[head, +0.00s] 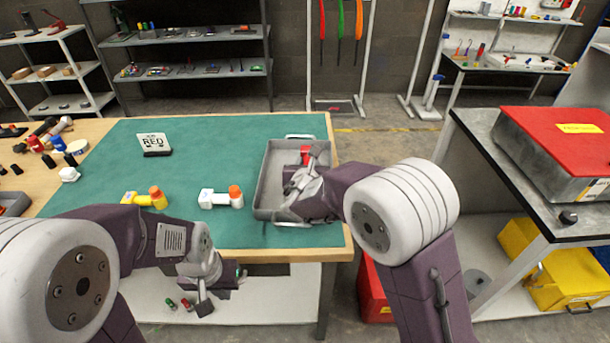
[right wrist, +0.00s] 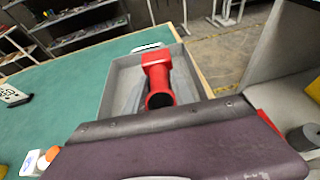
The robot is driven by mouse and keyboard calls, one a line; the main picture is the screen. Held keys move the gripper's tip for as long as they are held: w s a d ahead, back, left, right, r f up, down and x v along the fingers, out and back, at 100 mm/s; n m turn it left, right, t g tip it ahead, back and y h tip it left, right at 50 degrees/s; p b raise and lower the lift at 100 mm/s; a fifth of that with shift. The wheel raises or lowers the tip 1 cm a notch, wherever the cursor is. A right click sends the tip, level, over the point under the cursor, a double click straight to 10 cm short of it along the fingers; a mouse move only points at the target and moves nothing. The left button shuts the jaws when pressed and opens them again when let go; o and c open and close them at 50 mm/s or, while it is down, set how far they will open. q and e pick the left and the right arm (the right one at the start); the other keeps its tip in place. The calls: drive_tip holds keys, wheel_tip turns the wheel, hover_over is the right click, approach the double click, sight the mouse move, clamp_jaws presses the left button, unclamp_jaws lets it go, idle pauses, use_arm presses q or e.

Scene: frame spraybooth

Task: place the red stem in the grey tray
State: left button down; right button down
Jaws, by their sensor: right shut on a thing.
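The red stem (right wrist: 158,80) is over the inside of the grey tray (head: 265,180). In the head view its red end (head: 305,153) shows beyond my right gripper (head: 308,168). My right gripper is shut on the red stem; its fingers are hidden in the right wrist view. In that view the tray's wall (right wrist: 108,93) surrounds the stem; I cannot tell whether the stem touches the tray floor. My left gripper (head: 218,293) hangs in front of the table's near edge, away from the tray, with its jaw opening unclear.
A white piece with an orange cap (head: 221,197) and a yellow one (head: 146,198) lie on the green mat (head: 215,150). A small sign reading RED (head: 154,144) stands behind them. Several small parts crowd the table's left end. A red-lidded box (head: 560,140) stands on the right bench.

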sight(308, 159)
drive_tip(key=x, duration=0.5)
drive_tip(key=f+x, duration=0.1)
drive_tip(key=x, duration=0.1)
drive_tip(key=shift+a, duration=0.3)
drive_tip(key=shift+w+d+f, duration=0.15)
drive_tip(key=shift+w+f, duration=0.05)
drive_tip(key=shift+w, duration=0.1)
wheel_tip(308, 159, down, 4)
drive_tip(key=shift+r, duration=0.2)
drive_tip(key=shift+f, duration=0.25)
drive_tip(key=shift+s, duration=0.1)
drive_tip(key=shift+f+b, duration=0.1)
drive_tip(key=shift+b, duration=0.25)
drive_tip(key=c, duration=1.1)
unclamp_jaws()
drive_tip(key=shift+o, duration=0.2)
